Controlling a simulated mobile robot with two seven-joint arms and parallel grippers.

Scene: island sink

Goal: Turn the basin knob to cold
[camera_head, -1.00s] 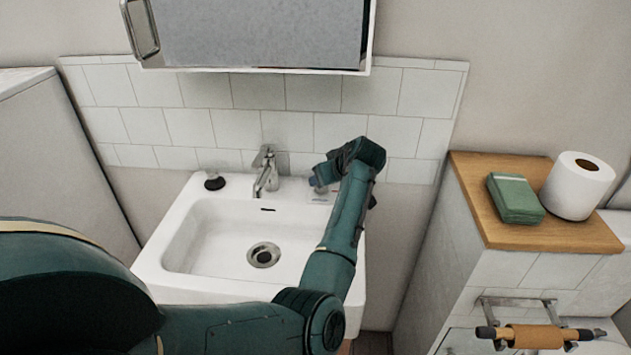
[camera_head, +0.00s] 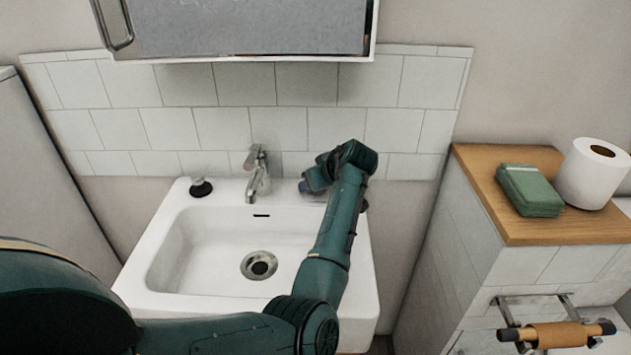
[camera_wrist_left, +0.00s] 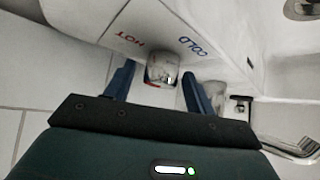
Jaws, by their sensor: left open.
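In the left wrist view, the small shiny basin knob (camera_wrist_left: 162,70) sits between the two blue fingers of my left gripper (camera_wrist_left: 158,71). The fingers are apart, one on each side of the knob; I cannot tell whether either touches it. Red "HOT" lettering (camera_wrist_left: 131,43) and blue "COLD" lettering (camera_wrist_left: 193,47) show on the white surface beside the knob. In the head view, my left gripper (camera_head: 307,184) is low over the back right corner of the white basin (camera_head: 190,235) and hides the knob there. My right gripper is not in view.
A chrome faucet (camera_head: 258,176) stands left of my gripper, with a black stopper (camera_head: 201,187) farther left. A tiled wall (camera_head: 222,128) is close behind, and a cabinet (camera_head: 240,30) hangs above. A wooden ledge (camera_head: 490,195) holds a green block (camera_head: 529,190) and toilet paper (camera_head: 592,175).

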